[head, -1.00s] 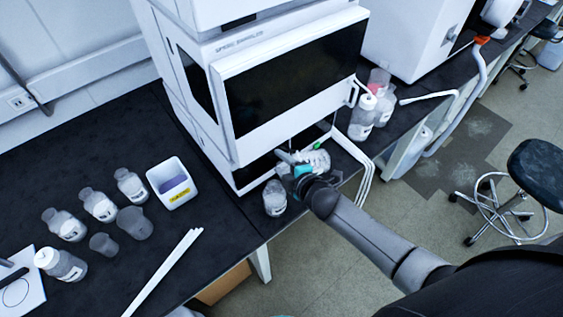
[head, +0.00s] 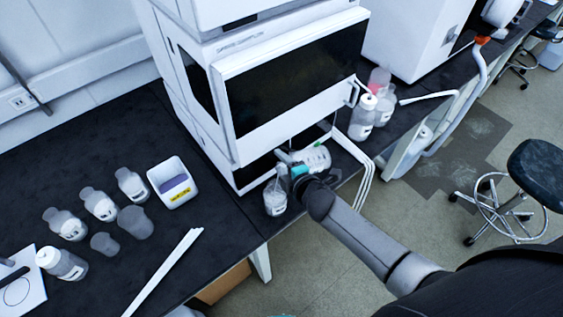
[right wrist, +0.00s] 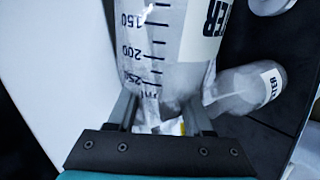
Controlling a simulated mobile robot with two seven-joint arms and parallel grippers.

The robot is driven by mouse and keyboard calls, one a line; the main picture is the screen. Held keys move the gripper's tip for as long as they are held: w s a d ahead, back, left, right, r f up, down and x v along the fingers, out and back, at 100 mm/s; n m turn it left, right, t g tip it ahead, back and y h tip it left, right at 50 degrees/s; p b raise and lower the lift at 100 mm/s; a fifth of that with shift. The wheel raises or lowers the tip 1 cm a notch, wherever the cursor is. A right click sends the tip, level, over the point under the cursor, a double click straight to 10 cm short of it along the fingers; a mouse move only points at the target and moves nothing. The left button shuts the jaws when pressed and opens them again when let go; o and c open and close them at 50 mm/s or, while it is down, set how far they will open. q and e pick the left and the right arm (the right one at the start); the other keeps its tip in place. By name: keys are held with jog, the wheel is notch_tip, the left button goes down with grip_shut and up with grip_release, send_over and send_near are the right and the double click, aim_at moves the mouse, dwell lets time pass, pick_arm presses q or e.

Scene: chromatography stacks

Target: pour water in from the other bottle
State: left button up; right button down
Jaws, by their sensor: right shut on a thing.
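My right gripper (head: 291,160) is shut on a clear graduated bottle (head: 316,157) in front of the white instrument's lower opening. In the right wrist view the held bottle (right wrist: 160,45) shows volume marks and a white label with partly visible dark letters. It is tipped over, and its mouth is hidden by my fingers. A second clear labelled bottle (head: 275,198) stands open on the bench just left of my gripper. It also shows in the right wrist view (right wrist: 245,88). A thin pale streak runs from the held bottle toward it, seemingly liquid. My left gripper is not in view.
The white instrument (head: 222,115) rises directly behind. More bottles (head: 362,118) stand at right by white tubing (head: 368,175). At left are several bottles, cups, a white bin (head: 172,198) and white rods (head: 160,272). The bench edge is close.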

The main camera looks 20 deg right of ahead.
jog(key=shift+r, duration=0.1)
jog(key=shift+w+r+m+y+p, duration=0.1)
jog(key=shift+r+m+y+p, duration=0.4)
jog(key=shift+m+y, duration=0.4)
jog(key=shift+r+m+y+p, duration=0.35)
jog(key=shift+r+m+y, duration=0.2)
jog(key=shift+m+y, duration=0.35)
jog(key=shift+d+f, duration=0.1)
jog(key=shift+f, duration=0.05)
